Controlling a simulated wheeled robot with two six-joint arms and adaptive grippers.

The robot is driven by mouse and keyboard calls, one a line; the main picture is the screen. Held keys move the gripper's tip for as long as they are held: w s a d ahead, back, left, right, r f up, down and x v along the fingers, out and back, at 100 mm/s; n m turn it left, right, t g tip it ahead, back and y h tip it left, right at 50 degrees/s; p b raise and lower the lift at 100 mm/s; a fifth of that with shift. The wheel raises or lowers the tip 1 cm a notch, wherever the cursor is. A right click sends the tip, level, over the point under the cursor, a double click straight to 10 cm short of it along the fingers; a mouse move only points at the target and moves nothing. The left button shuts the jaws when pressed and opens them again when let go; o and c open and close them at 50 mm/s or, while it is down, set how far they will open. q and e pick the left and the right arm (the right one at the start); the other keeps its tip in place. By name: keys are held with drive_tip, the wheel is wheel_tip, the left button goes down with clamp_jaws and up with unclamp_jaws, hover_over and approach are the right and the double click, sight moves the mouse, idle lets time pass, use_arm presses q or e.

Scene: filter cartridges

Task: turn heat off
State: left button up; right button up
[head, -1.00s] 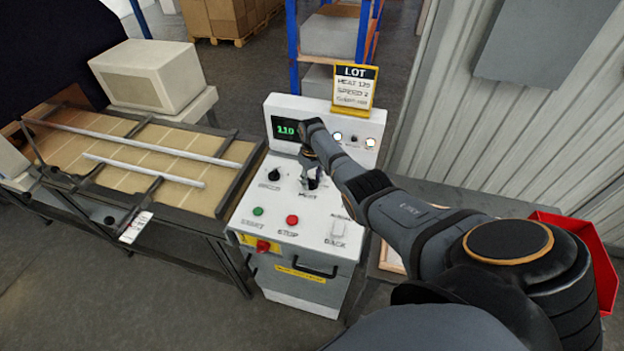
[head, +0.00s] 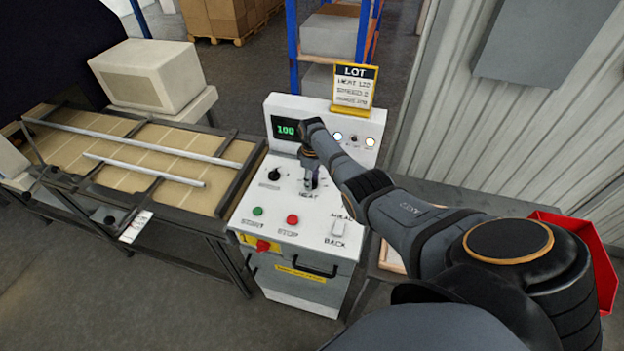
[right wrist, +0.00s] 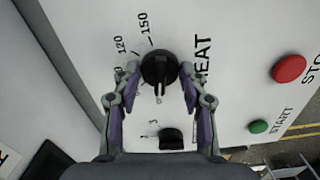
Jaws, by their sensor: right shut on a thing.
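The black HEAT knob (right wrist: 158,66) sits on the white control panel (head: 240,215), with scale marks 120 and 150 beside it in the right wrist view. My right gripper (right wrist: 160,76) is shut on the knob, one finger on each side. A pale line shows on the knob's lower side in that view. In the head view my right gripper (head: 310,180) reaches down onto the panel and mostly hides the knob. The display (head: 284,128) reads 100 in green, partly beside my arm. My left gripper is not in view.
The SPEED knob (head: 274,174), green START button (head: 257,211), red STOP button (head: 292,219) and BACK switch (head: 338,228) are close by on the panel. A LOT sign (head: 354,88) stands on top. A conveyor (head: 90,187) adjoins on the left.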

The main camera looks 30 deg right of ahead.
drive_tip(key=shift+r, duration=0.1)
drive_tip(key=o, duration=1.1)
drive_tip(key=shift+o, duration=0.2)
wheel_tip(320, 180, up, 12)
